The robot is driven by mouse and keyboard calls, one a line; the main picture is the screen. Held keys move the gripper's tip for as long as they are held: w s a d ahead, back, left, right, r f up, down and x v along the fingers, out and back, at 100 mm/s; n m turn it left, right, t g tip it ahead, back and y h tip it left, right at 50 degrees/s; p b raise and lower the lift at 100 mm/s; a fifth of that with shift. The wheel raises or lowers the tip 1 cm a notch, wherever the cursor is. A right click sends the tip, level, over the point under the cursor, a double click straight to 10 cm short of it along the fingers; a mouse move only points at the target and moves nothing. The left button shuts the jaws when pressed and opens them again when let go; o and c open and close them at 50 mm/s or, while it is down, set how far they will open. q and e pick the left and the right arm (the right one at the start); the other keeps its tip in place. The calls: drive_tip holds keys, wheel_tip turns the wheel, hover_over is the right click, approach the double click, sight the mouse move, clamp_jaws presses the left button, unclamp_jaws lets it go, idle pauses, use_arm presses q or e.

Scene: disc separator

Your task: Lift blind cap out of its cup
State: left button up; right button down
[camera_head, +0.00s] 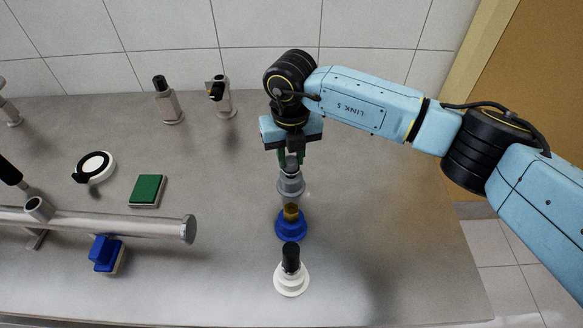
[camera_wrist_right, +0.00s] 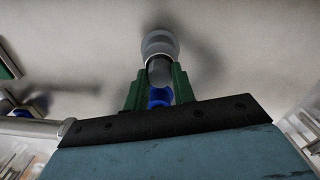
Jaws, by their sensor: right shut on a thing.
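A row of three cups stands on the bench in the head view. The grey cup (camera_head: 291,187) is the farthest back. My right gripper (camera_head: 291,160) points down above it, its green fingers shut on a grey cylindrical piece that I take for the blind cap (camera_wrist_right: 159,70). In the right wrist view the cap is between the fingers (camera_wrist_right: 157,88), in line with the grey cup (camera_wrist_right: 160,44). I cannot tell whether the cap still touches the cup, because the fingers hide part of it. My left gripper is not in view.
A blue cup (camera_head: 290,228) with a brownish piece and a white cup (camera_head: 291,281) with a black piece stand in front. At left are a metal tube (camera_head: 120,225), a green pad (camera_head: 148,190), a blue block (camera_head: 105,254) and a white disc (camera_head: 95,167). The bench's right side is clear.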

sight(291, 159)
drive_tip(key=shift+r+p, duration=1.55)
drive_tip(key=shift+r, duration=0.95)
